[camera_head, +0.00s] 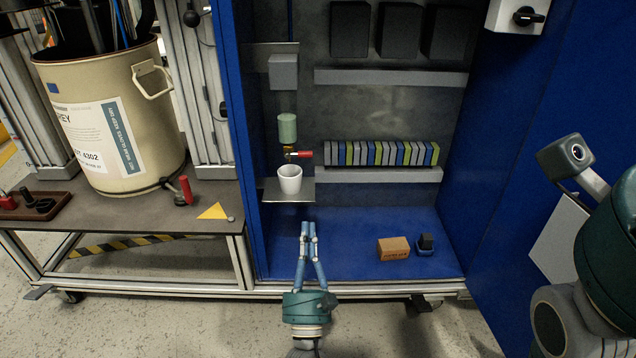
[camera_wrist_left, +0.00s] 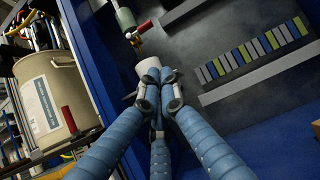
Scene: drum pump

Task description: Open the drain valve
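A small valve with a red handle (camera_head: 305,154) sits under a pale green cylinder (camera_head: 287,128) on the cabinet's left side. The handle points sideways to the right; it also shows in the left wrist view (camera_wrist_left: 144,26). A white cup (camera_head: 290,180) stands on a small metal shelf below the valve. My left gripper (camera_head: 308,228) is in front of and below this shelf, apart from the valve. Its blue fingers come together at the tips and hold nothing visible. In the left wrist view the fingertips (camera_wrist_left: 151,76) partly hide the cup (camera_wrist_left: 150,67). My right gripper is out of view.
A beige drum (camera_head: 150,125) stands on the left bench, with another red-handled valve (camera_head: 186,188) at its base. Coloured binders (camera_head: 380,153) fill a cabinet shelf. A cardboard box (camera_head: 393,248) lies on the blue cabinet floor. The blue door (camera_head: 520,140) stands open at right.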

